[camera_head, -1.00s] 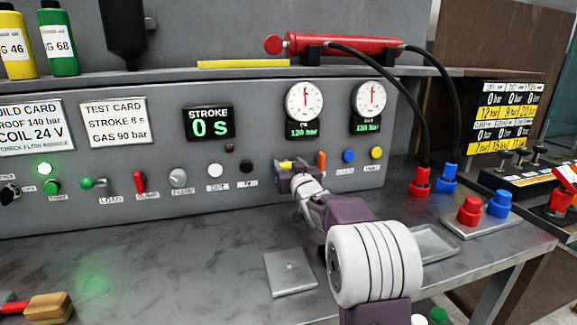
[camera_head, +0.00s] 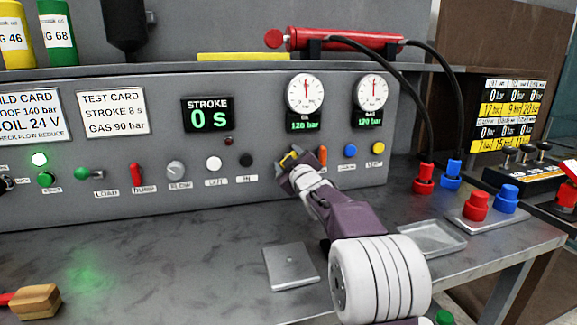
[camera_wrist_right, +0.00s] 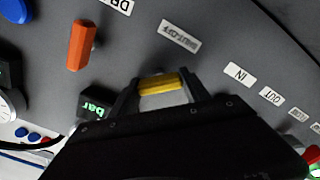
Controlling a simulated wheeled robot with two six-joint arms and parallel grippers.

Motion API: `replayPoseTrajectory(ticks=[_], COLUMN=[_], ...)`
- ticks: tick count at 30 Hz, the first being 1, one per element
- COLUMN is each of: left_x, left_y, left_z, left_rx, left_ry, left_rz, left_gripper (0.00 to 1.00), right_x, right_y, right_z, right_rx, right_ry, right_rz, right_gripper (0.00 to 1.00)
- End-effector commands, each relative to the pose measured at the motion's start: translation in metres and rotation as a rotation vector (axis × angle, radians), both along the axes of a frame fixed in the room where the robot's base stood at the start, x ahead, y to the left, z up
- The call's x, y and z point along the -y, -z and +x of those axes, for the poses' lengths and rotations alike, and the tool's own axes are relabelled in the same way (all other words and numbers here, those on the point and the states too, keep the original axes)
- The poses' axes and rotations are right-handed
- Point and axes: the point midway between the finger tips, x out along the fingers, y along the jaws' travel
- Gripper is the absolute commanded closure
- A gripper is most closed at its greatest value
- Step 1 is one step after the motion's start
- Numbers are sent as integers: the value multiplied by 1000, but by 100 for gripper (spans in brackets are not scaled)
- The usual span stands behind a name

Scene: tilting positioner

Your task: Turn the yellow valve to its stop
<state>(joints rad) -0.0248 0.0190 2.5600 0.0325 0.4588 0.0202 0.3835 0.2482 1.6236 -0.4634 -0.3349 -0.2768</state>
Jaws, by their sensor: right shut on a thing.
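The yellow valve handle (camera_head: 289,158) is on the grey panel's front, left of an orange lever (camera_head: 322,156). Most of it is hidden behind my right gripper (camera_head: 291,161) in the head view, and it looks tilted, right end higher. In the right wrist view the yellow handle (camera_wrist_right: 160,85) lies between the two dark fingers of my right gripper (camera_wrist_right: 161,90), which is shut on it. The orange lever (camera_wrist_right: 82,45) stands apart from the gripper there. My left gripper is not in view.
Knobs, including a blue one (camera_head: 350,150), and two gauges (camera_head: 305,93) surround the valve. The stroke display (camera_head: 208,117) reads 0 s. A metal plate (camera_head: 291,267) and a shallow tray (camera_head: 430,238) lie on the bench below. The bench's left middle is clear.

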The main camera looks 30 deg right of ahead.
Motion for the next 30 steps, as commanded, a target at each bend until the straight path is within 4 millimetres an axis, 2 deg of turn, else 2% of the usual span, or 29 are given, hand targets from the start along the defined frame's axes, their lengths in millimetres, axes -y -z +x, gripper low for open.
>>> replayPoseTrajectory(ticks=[3, 18, 30], left_x=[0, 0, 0], left_y=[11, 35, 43], left_z=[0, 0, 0], left_rx=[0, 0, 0], left_ry=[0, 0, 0], left_rz=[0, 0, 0], left_gripper=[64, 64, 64], right_x=[0, -1, -1], right_y=[4, 5, 4], right_z=[0, 0, 0], right_rx=[-26, -134, -189], right_ry=[0, 0, -1], right_rz=[-107, -551, -778], right_gripper=[86, 86, 86])
